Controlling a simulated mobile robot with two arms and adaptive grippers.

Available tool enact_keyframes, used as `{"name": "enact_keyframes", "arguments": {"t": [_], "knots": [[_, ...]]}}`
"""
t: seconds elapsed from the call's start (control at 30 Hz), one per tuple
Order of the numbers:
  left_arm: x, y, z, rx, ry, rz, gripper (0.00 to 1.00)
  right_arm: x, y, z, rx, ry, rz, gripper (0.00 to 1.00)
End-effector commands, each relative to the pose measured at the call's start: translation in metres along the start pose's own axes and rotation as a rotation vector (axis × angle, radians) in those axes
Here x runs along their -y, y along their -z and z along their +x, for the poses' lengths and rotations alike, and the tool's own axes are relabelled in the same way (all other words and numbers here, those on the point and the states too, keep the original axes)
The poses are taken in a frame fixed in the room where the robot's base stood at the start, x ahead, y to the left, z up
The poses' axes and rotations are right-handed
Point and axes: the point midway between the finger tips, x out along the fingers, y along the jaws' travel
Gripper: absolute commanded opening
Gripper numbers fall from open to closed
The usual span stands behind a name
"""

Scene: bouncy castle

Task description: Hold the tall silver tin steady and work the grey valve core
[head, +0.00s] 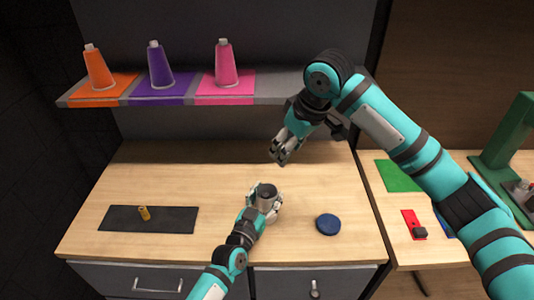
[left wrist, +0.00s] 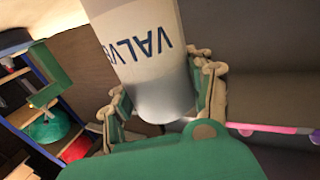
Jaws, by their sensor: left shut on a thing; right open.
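The silver tin (head: 267,192) stands on the wooden worktop with a dark top. My left gripper (head: 264,203) is shut around it from the front. In the left wrist view the tin (left wrist: 150,60) shows upside-down lettering that starts "VALV", with a finger on either side. My right gripper (head: 279,153) is open and empty, above and behind the tin, pointing down and to the left. I cannot make out the grey valve core; the tin's top is too small to tell whether it is there.
A dark mat (head: 120,218) with a small brass piece (head: 144,213) lies at left. A blue disc (head: 328,224) lies right of the tin. A shelf (head: 275,88) with orange, purple and pink cones hangs behind. A side table with a green mat (head: 397,174) stands at right.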

Motion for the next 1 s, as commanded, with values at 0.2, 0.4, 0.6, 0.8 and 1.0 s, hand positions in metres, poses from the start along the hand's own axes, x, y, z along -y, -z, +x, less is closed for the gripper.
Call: {"name": "enact_keyframes", "arguments": {"t": [0.2,0.4,0.6,0.8,1.0], "knots": [[0.0,-0.001,0.0,0.001,0.0,0.0,0.18,0.0,0.0,0.0,0.0,0.0,0.0,0.48],[0.0,-0.001,0.0,0.001,0.0,0.0,0.63,0.0,0.0,0.001,0.0,0.0,0.0,0.48],[0.0,0.0,0.0,0.001,0.0,0.0,0.81,0.0,0.0,0.001,0.0,0.0,0.0,0.48],[0.0,0.0,0.0,0.0,0.0,0.0,0.81,0.0,0.0,0.0,0.0,0.0,0.0,0.48],[0.0,-0.002,-0.018,0.002,0.001,-0.002,0.81,0.0,0.0,0.0,0.0,0.0,0.0,0.48]]}}
